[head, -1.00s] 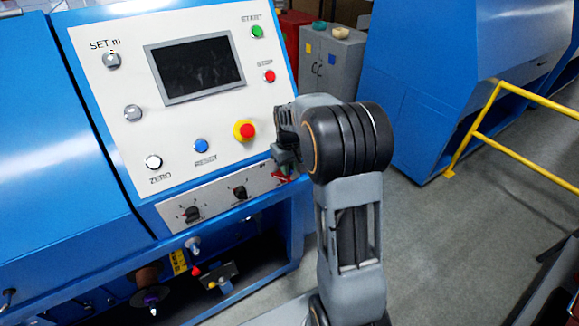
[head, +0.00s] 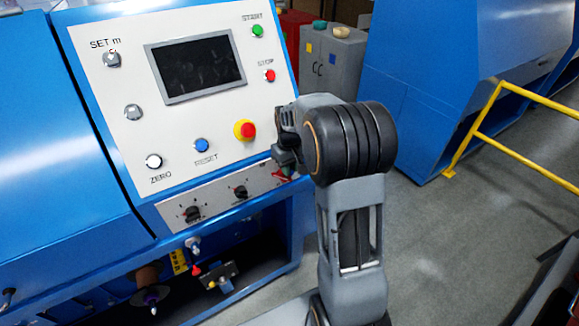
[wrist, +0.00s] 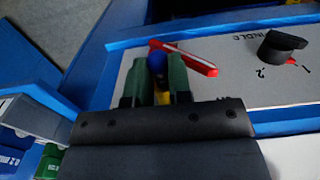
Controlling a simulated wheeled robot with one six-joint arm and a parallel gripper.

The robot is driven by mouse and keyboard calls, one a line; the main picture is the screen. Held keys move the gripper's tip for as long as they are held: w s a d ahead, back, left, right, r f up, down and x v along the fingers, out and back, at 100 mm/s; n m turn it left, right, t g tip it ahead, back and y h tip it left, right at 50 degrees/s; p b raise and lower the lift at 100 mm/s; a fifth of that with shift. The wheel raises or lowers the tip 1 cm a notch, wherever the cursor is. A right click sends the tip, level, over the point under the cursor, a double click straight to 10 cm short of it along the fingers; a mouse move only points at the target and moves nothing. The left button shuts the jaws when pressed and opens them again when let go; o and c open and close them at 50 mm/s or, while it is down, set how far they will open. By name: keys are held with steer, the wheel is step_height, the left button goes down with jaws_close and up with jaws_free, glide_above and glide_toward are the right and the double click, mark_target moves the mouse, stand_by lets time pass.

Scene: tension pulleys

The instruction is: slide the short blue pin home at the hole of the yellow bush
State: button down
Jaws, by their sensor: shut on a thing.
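In the wrist view my gripper (wrist: 158,68) has its two green fingers shut on a small blue piece with a rounded end, which I take as the short blue pin (wrist: 156,61). A yellow piece (wrist: 163,97) shows below it, between the fingers; I cannot tell whether it is the yellow bush. A red bar with a pale edge (wrist: 190,58) lies just beyond the fingertips, by the panel's end. In the head view my gripper (head: 284,160) is at the right end of the lower panel, mostly hidden by my wrist. The hole is not visible.
The grey knob panel (head: 215,200) with a black knob (wrist: 283,45) lies close to the right of my fingers in the wrist view. The blue machine edge (wrist: 200,24) runs behind. A yellow rail (head: 480,130) stands at right; the floor (head: 450,240) there is clear.

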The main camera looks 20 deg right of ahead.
steer(key=shift+w, duration=0.3)
stand_by(0.4)
steer(key=shift+s, duration=0.35)
stand_by(0.8)
steer(key=c, duration=0.7)
jaws_free()
steer(key=shift+r+p, duration=3.45)
steer(key=shift+r, duration=1.05)
